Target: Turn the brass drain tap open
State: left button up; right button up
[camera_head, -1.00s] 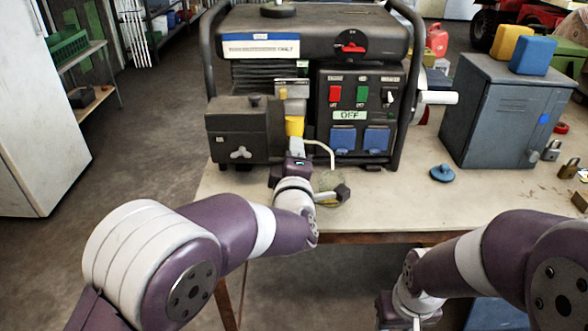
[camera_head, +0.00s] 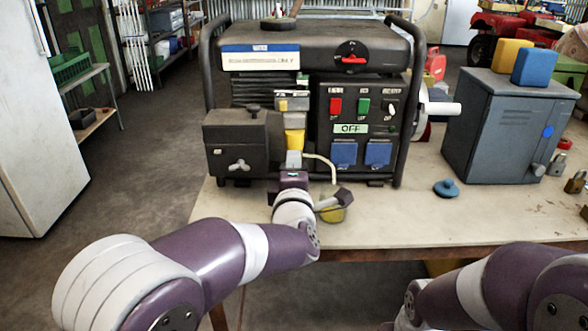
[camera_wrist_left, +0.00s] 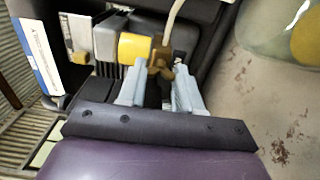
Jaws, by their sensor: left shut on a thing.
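The brass drain tap (camera_wrist_left: 160,64) shows in the left wrist view, low on the front of the black generator (camera_head: 300,100), beside a yellow part (camera_wrist_left: 135,47). My left gripper (camera_wrist_left: 159,76) has its two pale fingers on either side of the tap and is shut on it. In the head view my left gripper (camera_head: 293,164) is below the yellow part, and the tap is hidden there. A pale hose (camera_head: 326,165) curves down beside it.
A clear bowl with yellow in it (camera_head: 334,212) stands close right of my left wrist. A blue knob-shaped piece (camera_head: 446,188) lies on the bench (camera_head: 400,220). A grey cabinet (camera_head: 500,130) and padlocks (camera_head: 575,183) are at the right.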

pick_arm(q)
jog(key=o, duration=1)
jog(key=shift+o, duration=0.2)
jog(key=shift+s, duration=0.1)
jog(key=s+p, duration=0.1)
jog(key=s, duration=1.1)
jog(key=shift+s, duration=0.3)
